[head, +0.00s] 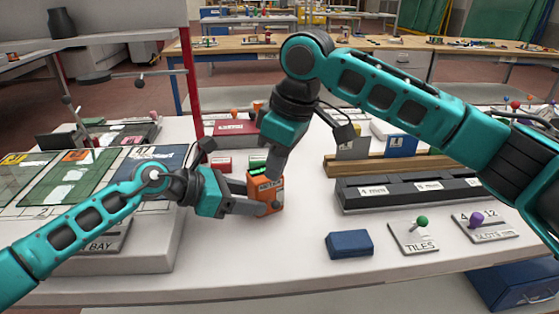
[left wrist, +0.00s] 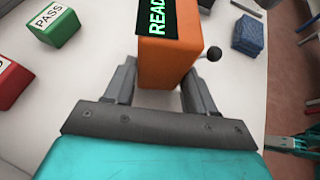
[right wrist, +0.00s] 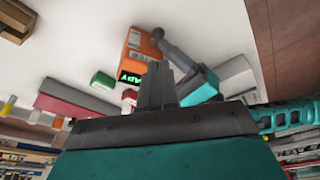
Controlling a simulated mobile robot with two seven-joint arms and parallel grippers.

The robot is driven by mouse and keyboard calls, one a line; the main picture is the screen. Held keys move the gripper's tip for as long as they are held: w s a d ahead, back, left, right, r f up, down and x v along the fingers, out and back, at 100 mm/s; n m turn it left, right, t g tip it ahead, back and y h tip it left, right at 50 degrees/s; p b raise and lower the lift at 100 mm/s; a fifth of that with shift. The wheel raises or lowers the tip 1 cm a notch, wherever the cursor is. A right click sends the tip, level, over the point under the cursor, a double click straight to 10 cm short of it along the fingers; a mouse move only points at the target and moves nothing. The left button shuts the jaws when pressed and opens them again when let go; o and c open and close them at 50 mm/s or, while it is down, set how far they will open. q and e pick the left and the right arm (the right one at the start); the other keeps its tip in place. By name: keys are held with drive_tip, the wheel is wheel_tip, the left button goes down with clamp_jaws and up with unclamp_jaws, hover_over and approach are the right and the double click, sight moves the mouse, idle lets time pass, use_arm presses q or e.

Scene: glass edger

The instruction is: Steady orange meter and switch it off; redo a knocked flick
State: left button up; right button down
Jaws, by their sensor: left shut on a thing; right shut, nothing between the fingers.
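The orange meter (head: 267,190) stands upright on the white table in the head view. My left gripper (head: 252,197) is shut on its sides, low down. In the left wrist view the meter (left wrist: 168,55) sits between the fingers, and its dark display with green letters (left wrist: 156,17) is cut off by the frame edge. A dark ball-ended switch lever (left wrist: 211,54) sticks out on its right. My right gripper (head: 270,168) is shut and empty, pointing down just above the meter. The right wrist view shows its closed fingertips (right wrist: 157,70) near the meter (right wrist: 138,46); contact cannot be told.
A green PASS block (left wrist: 55,25) and a red block (left wrist: 10,82) stand near the meter. A blue block (head: 349,243), a TILES plate (head: 412,238) and a dark slotted rack (head: 410,192) lie to the right. A raised bay (head: 110,240) stands at left.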

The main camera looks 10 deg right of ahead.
sight(277, 202)
drive_tip(key=shift+s+d+x, duration=0.1)
drive_tip(key=shift+d+x, duration=0.05)
drive_tip(key=shift+x, duration=0.6)
drive_tip(key=shift+s+d+x, duration=0.1)
drive_tip(key=shift+d+x, duration=0.05)
drive_tip(key=shift+x, duration=0.6)
drive_tip(key=shift+s+d+x, duration=0.1)
drive_tip(key=shift+d+x, duration=0.05)
drive_tip(key=shift+x, duration=0.65)
drive_tip(key=shift+d+f, duration=0.1)
drive_tip(key=shift+f, duration=0.3)
drive_tip(key=a+v, duration=0.1)
drive_tip(key=v, duration=0.6)
drive_tip(key=shift+s, duration=0.15)
idle(0.4)
drive_tip(key=shift+r, duration=0.1)
use_arm(q)
drive_tip(key=o, duration=0.9)
